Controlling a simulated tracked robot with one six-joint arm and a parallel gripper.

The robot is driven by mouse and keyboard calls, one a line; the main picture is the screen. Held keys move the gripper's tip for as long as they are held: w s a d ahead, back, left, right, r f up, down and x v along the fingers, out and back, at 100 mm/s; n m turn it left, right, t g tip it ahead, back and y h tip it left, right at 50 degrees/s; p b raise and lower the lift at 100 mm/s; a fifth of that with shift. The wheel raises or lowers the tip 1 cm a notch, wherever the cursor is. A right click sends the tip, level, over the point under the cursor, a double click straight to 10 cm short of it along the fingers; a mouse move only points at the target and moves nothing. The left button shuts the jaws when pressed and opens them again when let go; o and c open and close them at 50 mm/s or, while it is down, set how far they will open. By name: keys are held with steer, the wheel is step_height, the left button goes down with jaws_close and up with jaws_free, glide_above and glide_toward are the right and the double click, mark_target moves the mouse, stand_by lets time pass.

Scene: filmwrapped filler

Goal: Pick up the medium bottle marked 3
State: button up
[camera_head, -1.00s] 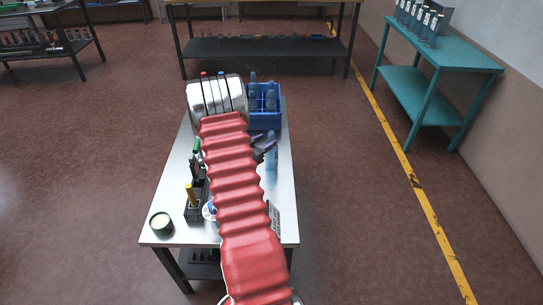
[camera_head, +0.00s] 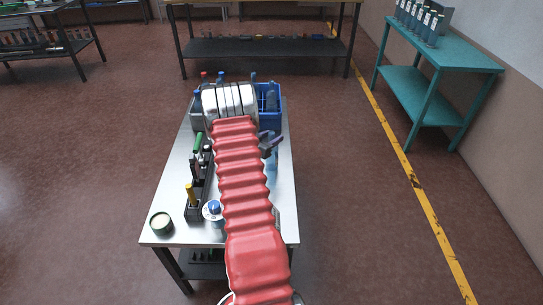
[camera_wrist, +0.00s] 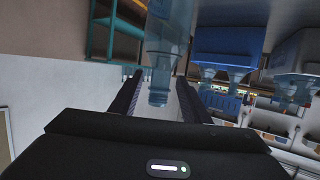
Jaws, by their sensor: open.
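A translucent blue bottle (camera_head: 273,160) stands on the steel table, to the right of my red-sleeved arm. In the wrist view the bottle (camera_wrist: 163,50) appears upside down, its neck between the two dark fingers. My gripper (camera_head: 268,143) is open around the upper part of the bottle; in the wrist view my gripper (camera_wrist: 160,78) shows a gap on both sides of the neck. I cannot read a number on this bottle. A blue crate (camera_head: 270,124) with bottles in it stands at the back of the table, partly hidden by my arm.
A white disc with a blue knob (camera_head: 213,208) sits beside my arm. A teal bench (camera_head: 440,55) with bottles stands right.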

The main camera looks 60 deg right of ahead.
steer(key=shift+c, duration=0.3)
jaws_close()
stand_by(0.3)
